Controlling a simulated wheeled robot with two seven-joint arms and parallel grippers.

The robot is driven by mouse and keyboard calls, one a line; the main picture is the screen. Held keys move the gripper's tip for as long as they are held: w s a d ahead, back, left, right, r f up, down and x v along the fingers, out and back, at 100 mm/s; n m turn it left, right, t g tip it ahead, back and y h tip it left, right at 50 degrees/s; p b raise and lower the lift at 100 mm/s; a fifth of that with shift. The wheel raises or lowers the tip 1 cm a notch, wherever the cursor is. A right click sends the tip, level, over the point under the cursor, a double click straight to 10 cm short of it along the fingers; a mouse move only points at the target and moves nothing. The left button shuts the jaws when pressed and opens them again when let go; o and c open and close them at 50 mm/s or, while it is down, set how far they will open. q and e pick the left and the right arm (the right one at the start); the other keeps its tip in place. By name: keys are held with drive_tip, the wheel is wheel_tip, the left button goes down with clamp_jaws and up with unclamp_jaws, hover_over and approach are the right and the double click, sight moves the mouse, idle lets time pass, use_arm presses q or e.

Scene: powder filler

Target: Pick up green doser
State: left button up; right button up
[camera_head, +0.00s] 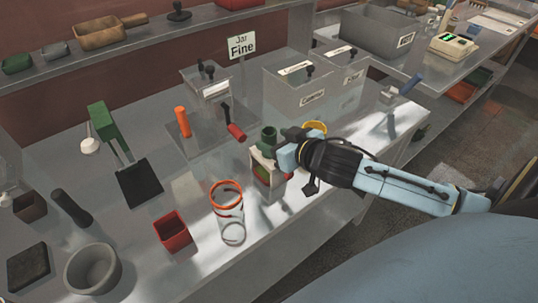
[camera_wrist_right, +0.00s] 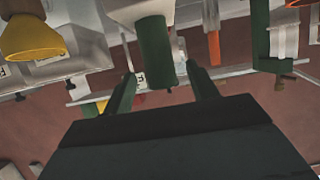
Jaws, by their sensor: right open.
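A device with a green cylindrical top (camera_head: 268,138) and a pale body with a green and red front (camera_head: 266,170) stands near the bench's front edge; I take it for the green doser. My right gripper (camera_head: 284,155) is at its right side, close to its upper part. In the right wrist view, the green cylinder (camera_wrist_right: 155,50) appears between the two open fingers (camera_wrist_right: 160,76), apart from both. I cannot tell from the head view whether the gripper touches the body. My left gripper is not in view.
A yellow funnel-like piece (camera_head: 316,128) is just behind my right gripper. A clear cylinder with orange rims (camera_head: 228,205) and a red cup (camera_head: 172,232) stand in front left. Lidded grey bins (camera_head: 300,95) stand behind. A green stand (camera_head: 103,118) is at the left.

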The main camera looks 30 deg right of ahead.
drive_tip(key=x, duration=0.5)
clamp_jaws()
idle(0.4)
